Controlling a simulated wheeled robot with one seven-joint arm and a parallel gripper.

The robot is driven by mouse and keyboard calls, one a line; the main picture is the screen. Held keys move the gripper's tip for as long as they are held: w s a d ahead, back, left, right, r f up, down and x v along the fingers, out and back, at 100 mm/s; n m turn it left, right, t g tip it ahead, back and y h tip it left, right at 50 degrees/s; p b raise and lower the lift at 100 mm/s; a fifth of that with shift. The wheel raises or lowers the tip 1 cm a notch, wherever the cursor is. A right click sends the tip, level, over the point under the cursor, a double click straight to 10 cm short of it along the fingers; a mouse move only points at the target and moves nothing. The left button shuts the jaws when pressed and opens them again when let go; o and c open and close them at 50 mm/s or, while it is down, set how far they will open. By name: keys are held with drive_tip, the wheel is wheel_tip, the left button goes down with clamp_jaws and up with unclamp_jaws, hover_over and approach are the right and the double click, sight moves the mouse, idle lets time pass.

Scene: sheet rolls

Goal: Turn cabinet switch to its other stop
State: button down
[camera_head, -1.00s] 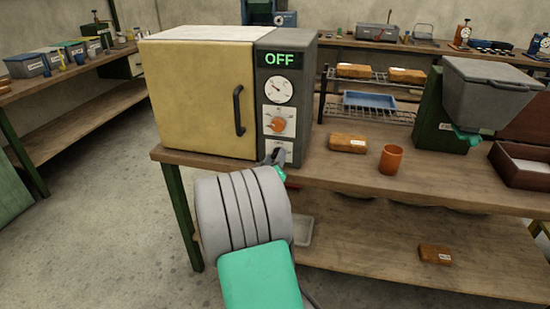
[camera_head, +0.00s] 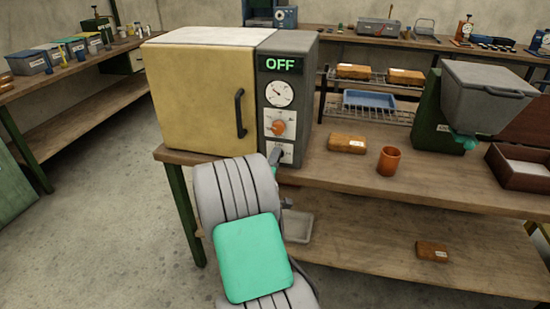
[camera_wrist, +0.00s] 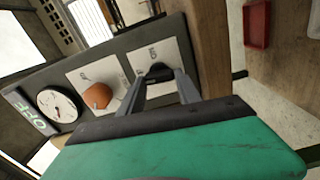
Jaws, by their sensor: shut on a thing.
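The cabinet (camera_head: 205,95) has a yellow door and a grey control panel, and its display (camera_head: 280,64) reads OFF. The black switch (camera_wrist: 158,71) sits on a white plate at the bottom of the panel. My gripper (camera_wrist: 160,80) is shut on the switch, one finger on each side of it. In the head view my gripper (camera_head: 275,158) covers the switch and part of its white plate (camera_head: 286,148). The switch's exact angle is hard to read. The orange knob (camera_head: 279,127) sits above it; it also shows in the wrist view (camera_wrist: 98,96).
A round gauge (camera_head: 280,94) is above the orange knob. The door handle (camera_head: 240,113) stands out left of the panel. On the bench to the right are an orange-brown block (camera_head: 347,143), an orange cup (camera_head: 389,161) and a hopper machine (camera_head: 485,95).

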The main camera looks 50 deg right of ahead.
drive_tip(key=shift+n, duration=0.6)
drive_tip(key=c, duration=0.8)
unclamp_jaws()
drive_tip(key=shift+c, duration=0.2)
drive_tip(key=v, duration=0.7)
drive_tip(key=shift+s+a+b, duration=0.2)
drive_tip(key=shift+a+b, duration=0.2)
